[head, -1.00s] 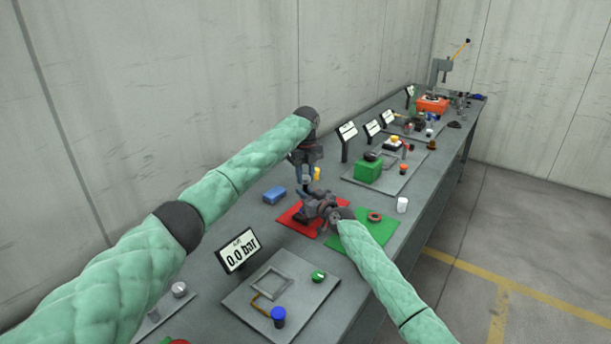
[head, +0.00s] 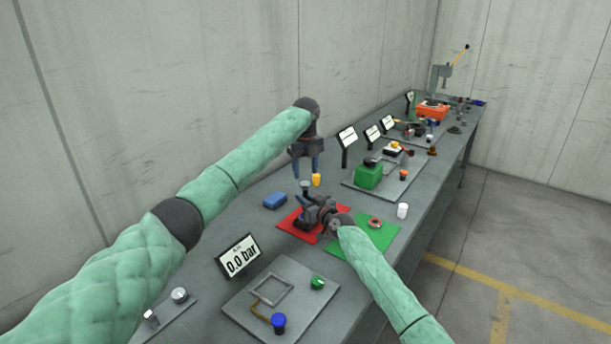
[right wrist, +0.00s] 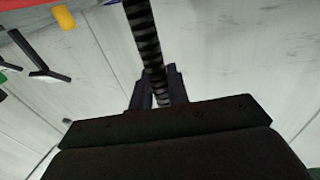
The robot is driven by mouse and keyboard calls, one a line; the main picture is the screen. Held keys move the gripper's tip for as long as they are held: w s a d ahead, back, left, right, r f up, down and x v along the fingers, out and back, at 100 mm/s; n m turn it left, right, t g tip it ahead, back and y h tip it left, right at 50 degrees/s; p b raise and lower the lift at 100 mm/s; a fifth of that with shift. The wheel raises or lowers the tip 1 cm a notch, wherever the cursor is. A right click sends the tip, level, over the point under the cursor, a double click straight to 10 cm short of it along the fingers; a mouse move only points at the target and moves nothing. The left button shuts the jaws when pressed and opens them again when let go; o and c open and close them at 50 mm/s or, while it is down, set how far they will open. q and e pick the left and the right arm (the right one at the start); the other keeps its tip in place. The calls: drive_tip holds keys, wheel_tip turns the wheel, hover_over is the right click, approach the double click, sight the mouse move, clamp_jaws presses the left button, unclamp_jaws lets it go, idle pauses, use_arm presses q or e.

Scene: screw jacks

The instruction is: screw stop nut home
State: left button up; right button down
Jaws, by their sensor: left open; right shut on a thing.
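The screw jack stands on a red mat (head: 291,222), largely hidden by my right gripper (head: 322,214). In the right wrist view its dark threaded spindle (right wrist: 143,32) runs between the fingers of my right gripper (right wrist: 160,80), which is shut on it. In the head view a small grey top piece (head: 306,185) shows above the right gripper; I cannot tell whether it is the stop nut. My left gripper (head: 306,170) is open, fingers pointing down, just above that piece. An orange-brown ring (head: 375,222) lies on the green mat (head: 350,247).
A blue block (head: 275,201) and a yellow cylinder (head: 316,180) stand near the mats. A white cylinder (head: 402,211) is at the right. A 0.0 bar display (head: 239,256) and a grey plate (head: 313,305) with small parts are in front. A green block (head: 368,176) is behind.

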use_arm(q)
drive_tip(key=shift+t, duration=0.3)
drive_tip(key=r, duration=0.1)
drive_tip(key=a+r, duration=0.1)
drive_tip(key=w+r, duration=0.1)
drive_tip(key=r, duration=0.1)
drive_tip(key=shift+w+a, duration=0.1)
drive_tip(key=shift+a, duration=0.05)
drive_tip(key=n, duration=0.9)
drive_tip(key=s+n, duration=0.1)
drive_tip(key=n, duration=0.3)
drive_tip(key=shift+d+f+n, duration=0.2)
drive_tip(key=shift+n, duration=0.1)
drive_tip(key=n, duration=0.2)
drive_tip(key=shift+d+n, duration=0.15)
drive_tip(key=shift+n, duration=0.25)
drive_tip(key=n, duration=0.4)
drive_tip(key=shift+s+d, duration=0.1)
drive_tip(key=shift+d, duration=0.05)
drive_tip(key=n, duration=0.7)
drive_tip(key=shift+d, duration=0.1)
